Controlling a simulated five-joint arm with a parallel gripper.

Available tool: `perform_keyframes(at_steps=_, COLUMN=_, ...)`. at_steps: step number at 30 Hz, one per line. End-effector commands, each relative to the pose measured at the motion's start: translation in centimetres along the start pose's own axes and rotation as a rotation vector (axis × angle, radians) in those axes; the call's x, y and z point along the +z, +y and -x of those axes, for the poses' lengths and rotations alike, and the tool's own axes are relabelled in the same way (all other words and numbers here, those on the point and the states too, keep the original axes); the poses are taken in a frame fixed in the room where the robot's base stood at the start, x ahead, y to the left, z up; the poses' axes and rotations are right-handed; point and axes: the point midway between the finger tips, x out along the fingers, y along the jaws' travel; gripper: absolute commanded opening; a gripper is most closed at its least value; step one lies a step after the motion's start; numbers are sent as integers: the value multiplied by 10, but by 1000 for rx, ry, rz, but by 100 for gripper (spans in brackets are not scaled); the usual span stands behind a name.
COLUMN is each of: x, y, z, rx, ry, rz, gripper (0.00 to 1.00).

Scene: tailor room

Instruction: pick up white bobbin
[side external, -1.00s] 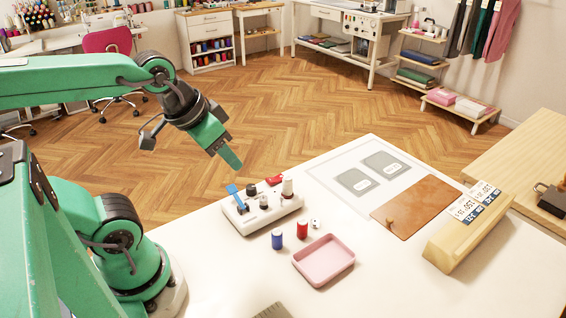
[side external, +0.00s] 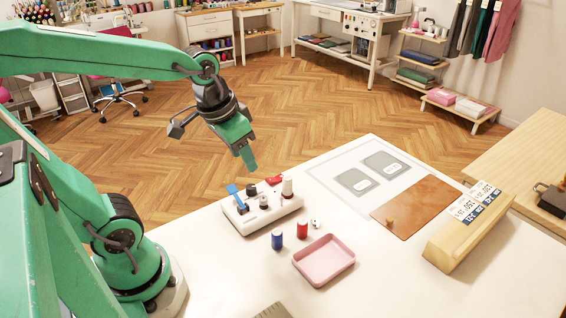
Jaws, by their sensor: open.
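A small white bobbin (side external: 315,223) with a dark centre sits on the white table, just right of a red spool (side external: 302,230) and behind the pink tray. My green gripper (side external: 249,161) is open and empty, pointing down in the air over the back of the white block. In the picture it is above and left of the bobbin, well apart from it. One finger partly hides the other.
A blue spool (side external: 277,239) and a pink tray (side external: 323,278) stand in front. A brown board (side external: 415,206) and wooden stand (side external: 466,236) are at right.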

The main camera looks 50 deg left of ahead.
Motion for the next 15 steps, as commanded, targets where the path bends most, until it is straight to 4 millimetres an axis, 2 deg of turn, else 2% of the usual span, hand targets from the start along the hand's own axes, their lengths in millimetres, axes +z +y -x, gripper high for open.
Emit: perform_keyframes(at_steps=15, x=-28, y=-25, z=-76, rx=7, ry=-244, rz=0, gripper=46)
